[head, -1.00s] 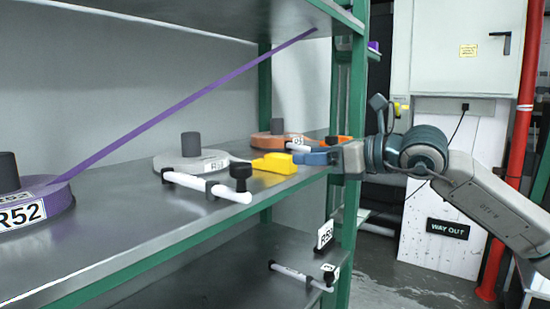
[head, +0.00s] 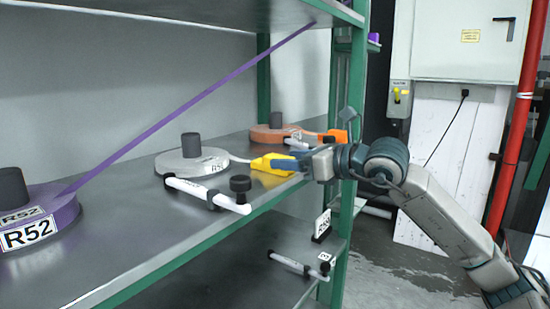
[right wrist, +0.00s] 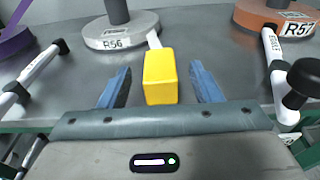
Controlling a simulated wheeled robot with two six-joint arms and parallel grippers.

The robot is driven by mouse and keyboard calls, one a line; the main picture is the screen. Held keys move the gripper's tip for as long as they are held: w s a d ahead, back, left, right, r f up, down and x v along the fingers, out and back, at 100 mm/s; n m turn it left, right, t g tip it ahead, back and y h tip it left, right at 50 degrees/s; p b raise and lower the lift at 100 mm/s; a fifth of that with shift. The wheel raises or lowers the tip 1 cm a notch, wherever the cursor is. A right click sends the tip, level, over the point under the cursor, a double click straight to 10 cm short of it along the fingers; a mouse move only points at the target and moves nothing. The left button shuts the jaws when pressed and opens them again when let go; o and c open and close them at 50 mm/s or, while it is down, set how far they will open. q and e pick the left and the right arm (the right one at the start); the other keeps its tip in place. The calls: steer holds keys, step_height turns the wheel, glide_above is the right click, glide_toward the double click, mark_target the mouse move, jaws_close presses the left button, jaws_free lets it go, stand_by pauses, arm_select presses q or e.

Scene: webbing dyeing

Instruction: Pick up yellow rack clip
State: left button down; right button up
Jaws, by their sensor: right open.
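The yellow rack clip (head: 268,164) lies on the metal shelf near its front edge, in front of the grey webbing reel (head: 192,164). In the right wrist view the clip (right wrist: 159,77) stands between the two blue fingers of my right gripper (right wrist: 160,85), with a gap on each side. My right gripper (head: 290,162) is open and level with the shelf, coming in from the right. In the head view its blue finger partly covers the clip's near end. My left gripper is in neither view.
A white rod with black knobs (head: 205,193) lies along the shelf edge left of the clip. An orange reel (head: 275,138) with an orange clip (head: 337,135) is behind, near a green post (head: 343,110). A purple reel (head: 35,222) sends a strap upward.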

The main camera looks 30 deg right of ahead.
mark_target(278, 157)
steer(key=shift+p+x, duration=0.7)
steer(key=shift+x, duration=0.2)
steer(key=shift+p+x, duration=0.5)
steer(key=shift+x, duration=0.5)
steer(key=c, duration=1.1)
